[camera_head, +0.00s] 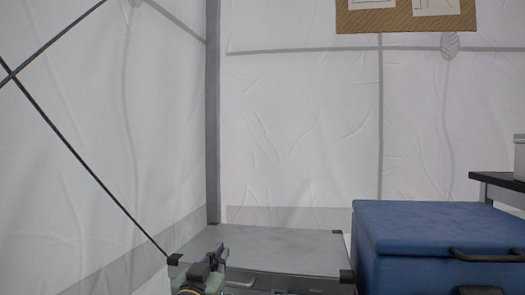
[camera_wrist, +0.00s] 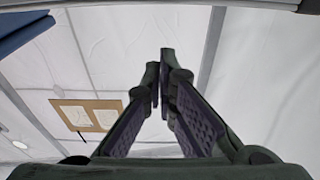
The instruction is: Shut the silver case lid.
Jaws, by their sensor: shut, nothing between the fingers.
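The silver case (camera_head: 270,252) stands low in the bottom middle of the head view, with dark corner caps. Its lid looks flat and level on top; its front is partly cut off by the frame, so I cannot tell if the lid is fully down. My gripper (camera_head: 217,257) is at the front left part of the case, in front of the lid in the picture. I cannot tell if it touches the lid. In the wrist view the gripper fingers (camera_wrist: 161,78) come together at the tips, with nothing between them.
A blue cooler box (camera_head: 430,228) with a dark handle stands just right of the case. A dark table edge (camera_head: 500,182) with a pale container (camera_head: 519,158) is at the far right. White tent walls and a grey pole (camera_head: 213,110) are behind. A brown board (camera_head: 405,16) hangs high up.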

